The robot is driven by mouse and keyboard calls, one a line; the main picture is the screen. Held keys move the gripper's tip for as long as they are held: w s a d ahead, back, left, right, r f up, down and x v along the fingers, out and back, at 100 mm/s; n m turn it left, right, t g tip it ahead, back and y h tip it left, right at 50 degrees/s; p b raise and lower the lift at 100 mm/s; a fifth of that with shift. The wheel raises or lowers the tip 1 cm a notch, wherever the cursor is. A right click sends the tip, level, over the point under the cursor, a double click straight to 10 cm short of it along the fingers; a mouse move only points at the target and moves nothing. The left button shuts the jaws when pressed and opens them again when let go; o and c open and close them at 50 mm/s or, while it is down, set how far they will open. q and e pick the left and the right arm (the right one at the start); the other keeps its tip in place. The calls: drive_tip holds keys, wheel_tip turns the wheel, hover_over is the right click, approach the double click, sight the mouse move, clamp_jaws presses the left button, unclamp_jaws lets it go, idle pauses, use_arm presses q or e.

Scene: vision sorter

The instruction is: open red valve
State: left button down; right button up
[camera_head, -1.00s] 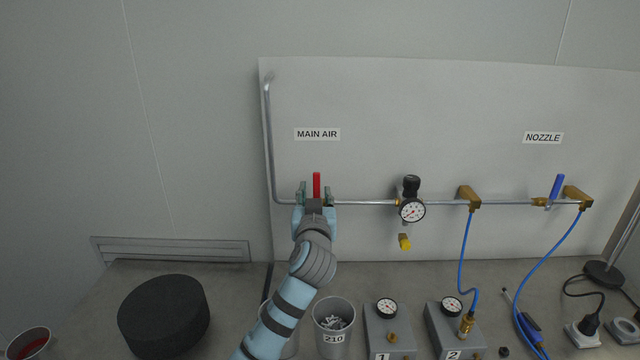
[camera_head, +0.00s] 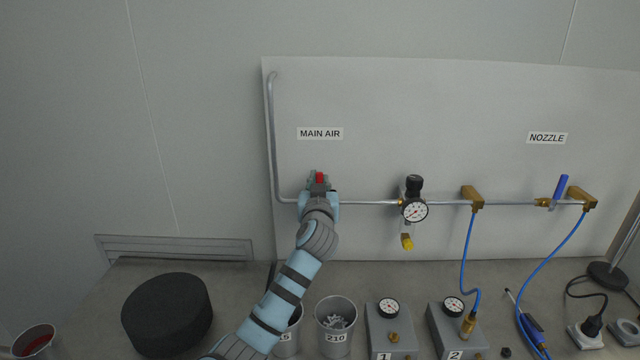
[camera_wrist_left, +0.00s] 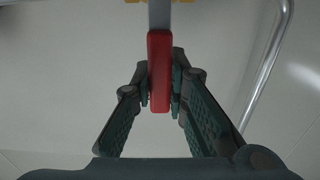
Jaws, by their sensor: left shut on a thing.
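The red valve handle (camera_head: 320,177) is on the pipe below the MAIN AIR label (camera_head: 320,133). My left gripper (camera_head: 319,181) is shut on the handle, and only a small red part shows in the head view. In the left wrist view the red handle (camera_wrist_left: 159,72) stands upright between the fingertips of my left gripper (camera_wrist_left: 160,88), with a finger pad on each side. The valve body is mostly hidden behind my gripper in the head view. My right gripper is not in view.
A pressure gauge (camera_head: 414,210) sits on the pipe to the right. The blue-handled valve (camera_head: 560,187) is farther right, below the NOZZLE label (camera_head: 547,138). Below are metal cups, one marked 210 (camera_head: 335,338), two gauge boxes and a black round block (camera_head: 168,314).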

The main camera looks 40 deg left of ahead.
use_arm(q)
drive_tip(key=shift+d, duration=0.1)
drive_tip(key=shift+w+d+f+m+p, duration=0.25)
drive_tip(key=shift+w+d+m, duration=0.2)
drive_tip(key=shift+m, duration=0.7)
drive_tip(key=shift+w+d+f+m+p, duration=0.25)
drive_tip(key=shift+w+d+m, duration=0.25)
drive_tip(key=shift+m, duration=0.7)
drive_tip(key=shift+w+d+f+m+p, duration=0.25)
drive_tip(key=shift+d+m, duration=0.35)
drive_tip(key=shift+m, duration=0.55)
drive_tip(key=c, duration=1.6)
unclamp_jaws()
drive_tip(key=shift+d+r, duration=0.1)
drive_tip(key=shift+o, duration=0.2)
